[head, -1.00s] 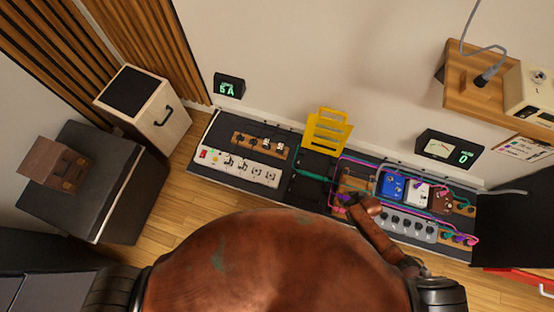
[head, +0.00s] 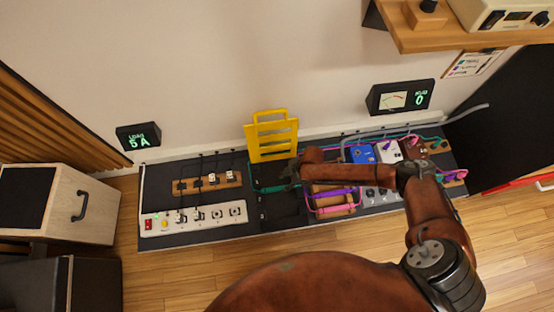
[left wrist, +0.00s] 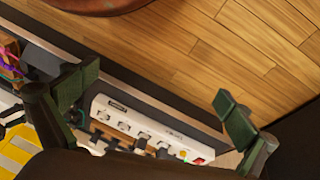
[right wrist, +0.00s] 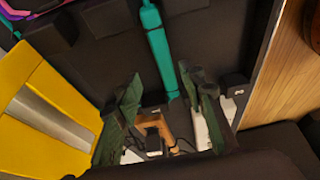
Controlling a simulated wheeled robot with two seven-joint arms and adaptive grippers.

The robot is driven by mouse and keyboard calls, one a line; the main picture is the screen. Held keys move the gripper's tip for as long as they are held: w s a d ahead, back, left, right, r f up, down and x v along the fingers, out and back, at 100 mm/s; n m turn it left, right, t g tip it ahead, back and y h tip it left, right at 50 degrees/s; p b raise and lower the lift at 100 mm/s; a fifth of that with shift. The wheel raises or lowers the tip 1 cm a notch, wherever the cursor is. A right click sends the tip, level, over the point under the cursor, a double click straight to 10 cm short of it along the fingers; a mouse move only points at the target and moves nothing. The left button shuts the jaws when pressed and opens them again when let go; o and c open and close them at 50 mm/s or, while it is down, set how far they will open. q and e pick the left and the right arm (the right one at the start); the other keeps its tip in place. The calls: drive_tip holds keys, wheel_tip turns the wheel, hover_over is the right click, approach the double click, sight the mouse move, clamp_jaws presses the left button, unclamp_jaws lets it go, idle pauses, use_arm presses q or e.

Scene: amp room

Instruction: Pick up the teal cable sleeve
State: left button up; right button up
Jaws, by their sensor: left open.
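The teal cable sleeve (right wrist: 158,45) is a thin tube lying on the dark bench top in the right wrist view, running down from the upper edge towards the gap between my right fingers. In the head view the teal strip (head: 268,189) shows just left of my right gripper (head: 291,173), partly hidden by it. My right gripper also shows in the right wrist view (right wrist: 160,80), its fingers apart, with nothing clearly held. My left gripper (left wrist: 153,84) is open and empty in the left wrist view, above the bench edge near the power strip. It is not in the head view.
A yellow rack (head: 272,137) stands behind the sleeve and shows close to the right fingers (right wrist: 45,100). A white power strip (head: 195,218) and a wooden block with plugs (head: 207,184) lie to the left. Pedals (head: 362,155) and cables crowd the right. A shelf (head: 470,38) overhangs the upper right.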

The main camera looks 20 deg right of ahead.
sight(279, 188)
drive_tip(key=b+x, duration=0.1)
drive_tip(key=x, duration=0.2)
drive_tip(key=s+b+x, duration=0.1)
drive_tip(key=shift+w+a+f+b, duration=0.1)
drive_tip(key=shift+a+f+b, duration=0.15)
drive_tip(key=shift+f+b, duration=0.1)
drive_tip(key=shift+w+a+f, duration=0.1)
drive_tip(key=shift+a+f, duration=0.05)
drive_tip(key=shift+f, duration=0.1)
use_arm(q)
drive_tip(key=w+d+f+t+h, duration=0.1)
drive_tip(key=w+d+f+t, duration=0.1)
drive_tip(key=w+d+f, duration=0.1)
drive_tip(key=shift+w+d+f+t, duration=0.2)
drive_tip(key=shift+w+f+t, duration=0.1)
drive_tip(key=shift+w+f, duration=0.4)
use_arm(e)
drive_tip(key=shift+r, duration=0.1)
clamp_jaws()
